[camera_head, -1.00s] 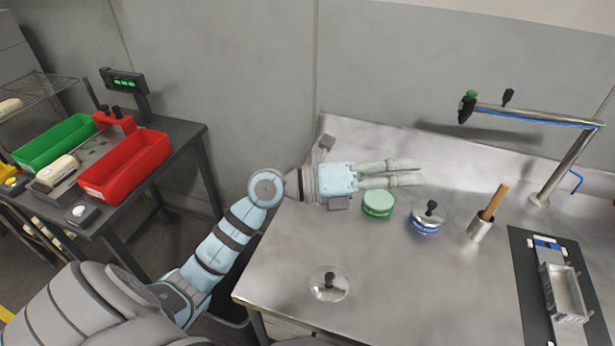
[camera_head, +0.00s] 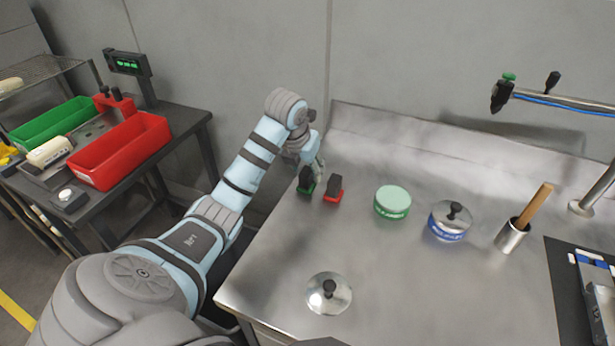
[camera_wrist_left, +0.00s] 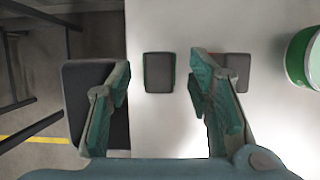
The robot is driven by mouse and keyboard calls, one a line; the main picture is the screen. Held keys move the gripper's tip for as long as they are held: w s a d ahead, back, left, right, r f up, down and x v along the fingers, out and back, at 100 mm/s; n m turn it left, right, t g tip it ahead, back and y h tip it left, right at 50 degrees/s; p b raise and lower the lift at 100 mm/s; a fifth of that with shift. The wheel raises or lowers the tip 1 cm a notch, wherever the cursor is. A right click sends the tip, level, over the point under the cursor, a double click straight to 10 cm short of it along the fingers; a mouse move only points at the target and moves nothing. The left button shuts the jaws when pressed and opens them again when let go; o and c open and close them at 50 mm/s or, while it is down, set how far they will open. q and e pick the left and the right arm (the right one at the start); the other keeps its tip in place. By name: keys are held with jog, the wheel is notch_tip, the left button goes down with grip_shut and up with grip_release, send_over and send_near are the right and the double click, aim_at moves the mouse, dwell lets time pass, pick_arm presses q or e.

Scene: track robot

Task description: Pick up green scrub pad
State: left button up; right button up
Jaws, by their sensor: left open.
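The green scrub pad (camera_head: 306,184), a dark block with green edges, lies on the steel table near its left edge. In the left wrist view the pad (camera_wrist_left: 159,73) shows between and beyond the fingertips, with table visible on both sides of it. My left gripper (camera_head: 317,167) points down close above the pad. In the left wrist view its jaws (camera_wrist_left: 158,85) are open and empty. A similar red-edged pad (camera_head: 333,191) lies just right of the green one. It is partly hidden by the right finger in the left wrist view (camera_wrist_left: 238,68).
A green-labelled round tin (camera_head: 392,201), a blue tin (camera_head: 450,222) and a metal cup with a wooden handle (camera_head: 513,233) stand to the right. A round lid (camera_head: 329,294) lies nearer. A dark bin (camera_wrist_left: 85,120) is beyond the table's left edge.

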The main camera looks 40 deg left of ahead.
aim_at(306, 170)
pick_arm(q)
jog(key=shift+x, duration=0.9)
jog(key=shift+f, duration=0.25)
grip_shut()
pick_arm(e)
jog(key=shift+s+d+f, duration=0.1)
jog(key=shift+s+f, duration=0.1)
jog(key=shift+s, duration=0.1)
pick_arm(q)
notch_tip(306, 170, up, 8)
jog(key=shift+w+a+f+p, duration=0.1)
jog(key=shift+p, duration=0.5)
notch_tip(306, 170, up, 12)
jog(key=p, duration=1.1)
pick_arm(e)
notch_tip(306, 170, up, 12)
jog(key=shift+r, duration=0.2)
